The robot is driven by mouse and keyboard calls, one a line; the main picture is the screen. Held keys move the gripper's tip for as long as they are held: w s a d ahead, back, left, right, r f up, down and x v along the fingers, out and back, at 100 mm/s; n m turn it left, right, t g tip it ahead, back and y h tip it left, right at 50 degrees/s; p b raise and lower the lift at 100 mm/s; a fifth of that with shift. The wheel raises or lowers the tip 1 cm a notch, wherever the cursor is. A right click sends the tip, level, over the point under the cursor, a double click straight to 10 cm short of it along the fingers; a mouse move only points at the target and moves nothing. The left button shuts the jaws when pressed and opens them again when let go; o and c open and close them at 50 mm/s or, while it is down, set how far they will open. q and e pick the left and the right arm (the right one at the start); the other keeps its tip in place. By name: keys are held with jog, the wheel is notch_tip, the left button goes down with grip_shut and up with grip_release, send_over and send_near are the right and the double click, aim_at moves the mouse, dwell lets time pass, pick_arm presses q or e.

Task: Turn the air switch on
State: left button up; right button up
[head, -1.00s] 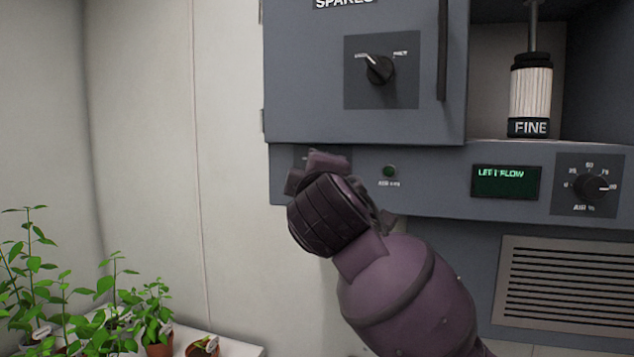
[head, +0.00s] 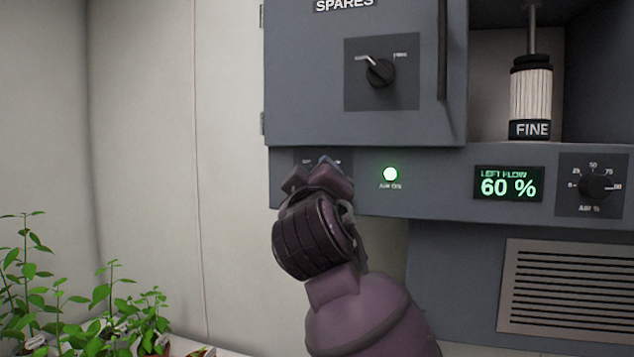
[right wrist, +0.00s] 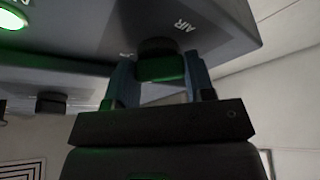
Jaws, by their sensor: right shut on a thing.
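The air switch is a dark knob (right wrist: 158,48) under the "AIR" lettering in the right wrist view. My right gripper (right wrist: 161,85) has its two blue fingers on either side of the knob and is shut on it; the knob's lower part is lit green. In the head view my right gripper (head: 320,178) is at the left end of the lower panel and hides the switch. The "AIR ON" lamp (head: 390,174) glows bright green. The display (head: 508,184) reads "LEFT FLOW 60 %". My left gripper is not in view.
A "SPARES" door (head: 300,80) with a selector knob (head: 380,72) is above the panel. An "AIR %" dial (head: 595,186) is at right, with a vent (head: 570,290) below. A "FINE" cylinder (head: 530,98) hangs in a recess. Potted plants (head: 85,310) stand lower left.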

jog(key=shift+f, duration=0.15)
jog(key=o, duration=0.9)
